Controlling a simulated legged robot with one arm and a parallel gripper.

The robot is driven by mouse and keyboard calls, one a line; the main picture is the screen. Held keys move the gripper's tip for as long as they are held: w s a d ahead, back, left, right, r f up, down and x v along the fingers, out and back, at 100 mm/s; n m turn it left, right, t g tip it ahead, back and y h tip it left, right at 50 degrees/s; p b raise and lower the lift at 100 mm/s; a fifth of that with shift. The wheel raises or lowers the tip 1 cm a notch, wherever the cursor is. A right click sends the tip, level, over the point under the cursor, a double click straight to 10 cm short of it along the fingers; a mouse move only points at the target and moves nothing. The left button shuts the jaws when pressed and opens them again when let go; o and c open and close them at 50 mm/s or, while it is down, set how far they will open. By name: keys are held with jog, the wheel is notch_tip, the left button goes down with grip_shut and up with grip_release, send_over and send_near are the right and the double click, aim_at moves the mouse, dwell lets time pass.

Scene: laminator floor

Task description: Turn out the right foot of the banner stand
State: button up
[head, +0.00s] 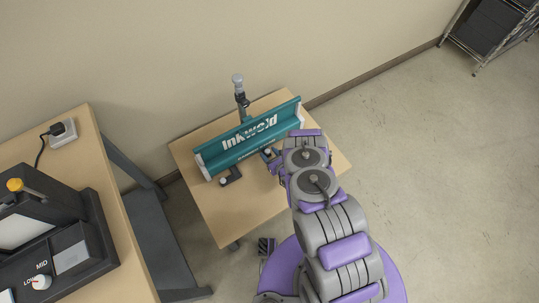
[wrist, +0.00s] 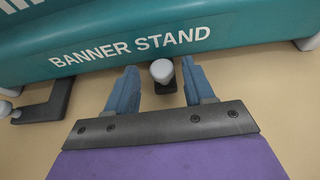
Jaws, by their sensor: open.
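The teal banner stand (head: 248,137) lies along the small wooden table, and its side lettered "BANNER STAND" shows in the wrist view (wrist: 130,45). Its right foot (wrist: 164,87) is a short dark piece with a pale rounded knob (wrist: 161,71), close against the housing. The left foot (wrist: 47,106) is a dark bar standing out from the housing, also visible in the head view (head: 231,176). My gripper (wrist: 162,76) is open, with one blue finger on each side of the right foot's knob. Gaps show between knob and fingers. In the head view my arm partly covers this spot.
The small table (head: 215,220) has bare wood in front of the stand. A grey-topped post (head: 239,92) rises behind the stand, near the wall. A bench (head: 112,190) with a laminator (head: 60,250) stands at left. Open floor lies at right, with a rack (head: 485,30) far off.

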jog(key=shift+w+d, duration=0.1)
jog(key=shift+d, duration=0.05)
grip_shut()
dwell(0.4)
